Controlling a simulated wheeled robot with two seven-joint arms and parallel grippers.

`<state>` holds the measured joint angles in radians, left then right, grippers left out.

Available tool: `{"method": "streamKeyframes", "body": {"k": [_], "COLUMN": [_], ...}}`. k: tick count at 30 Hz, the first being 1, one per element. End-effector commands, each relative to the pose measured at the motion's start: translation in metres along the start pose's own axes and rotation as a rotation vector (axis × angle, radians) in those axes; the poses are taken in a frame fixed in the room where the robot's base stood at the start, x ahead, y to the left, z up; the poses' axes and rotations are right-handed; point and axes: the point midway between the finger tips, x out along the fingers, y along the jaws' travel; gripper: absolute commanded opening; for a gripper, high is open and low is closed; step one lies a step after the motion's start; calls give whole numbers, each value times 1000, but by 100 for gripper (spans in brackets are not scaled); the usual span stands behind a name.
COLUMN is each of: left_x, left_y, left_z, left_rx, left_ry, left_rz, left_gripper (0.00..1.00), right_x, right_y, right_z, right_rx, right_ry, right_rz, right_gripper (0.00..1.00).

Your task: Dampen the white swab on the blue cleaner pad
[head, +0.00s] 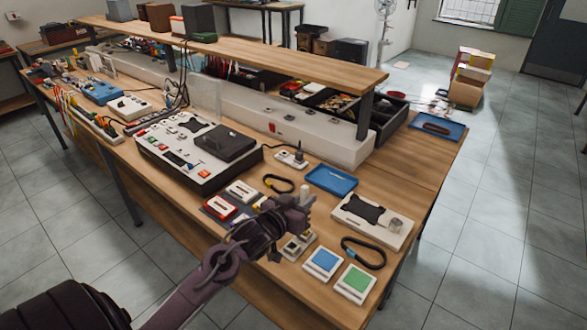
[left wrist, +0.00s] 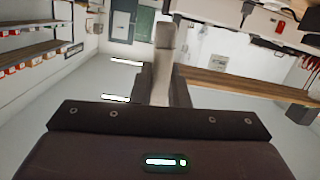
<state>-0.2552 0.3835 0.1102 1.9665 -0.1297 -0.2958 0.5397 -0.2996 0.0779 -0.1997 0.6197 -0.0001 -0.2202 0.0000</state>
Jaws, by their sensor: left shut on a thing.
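My left gripper (head: 298,205) is over the front part of the workbench, shut on the white swab (head: 305,189). The swab's pale end stands up above the fingers. In the left wrist view the swab (left wrist: 165,62) is an upright pale stick with a blunt head, and its lower part is hidden by my gripper. The blue cleaner pad (head: 323,261) is a blue square in a white frame near the bench's front edge, in front of and apart from my gripper. My right gripper is not in view.
A green pad (head: 356,280) lies right of the blue one. A black strap loop (head: 364,253) lies behind them. A small block with sockets (head: 297,246) sits just below my gripper. A blue tray (head: 331,180) and a white device (head: 372,219) lie farther back.

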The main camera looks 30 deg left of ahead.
Motion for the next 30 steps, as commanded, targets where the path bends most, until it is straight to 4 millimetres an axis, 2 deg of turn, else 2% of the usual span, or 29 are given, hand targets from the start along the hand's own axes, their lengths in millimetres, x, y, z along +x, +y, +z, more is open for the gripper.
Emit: {"method": "streamKeyframes", "body": {"k": [1,3,6,11,20,30], "left_x": [3,8,12,15,18,24], "left_y": [11,25,44,62,63,59], "left_z": [-1,15,32,50,70,104], "left_rx": [-20,-34,-45,-50,-49,-49], "left_ry": [-29,-63,-100,-133,-138,-137], "left_rz": [3,8,20,31,35,34], "left_gripper": [0,0,0,0,0,0], "right_x": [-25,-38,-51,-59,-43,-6], "right_y": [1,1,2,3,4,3], "right_z": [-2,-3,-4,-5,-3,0], "right_rx": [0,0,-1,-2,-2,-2], "right_ry": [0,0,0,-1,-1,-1], "right_rz": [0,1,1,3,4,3], "right_gripper": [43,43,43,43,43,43]}}
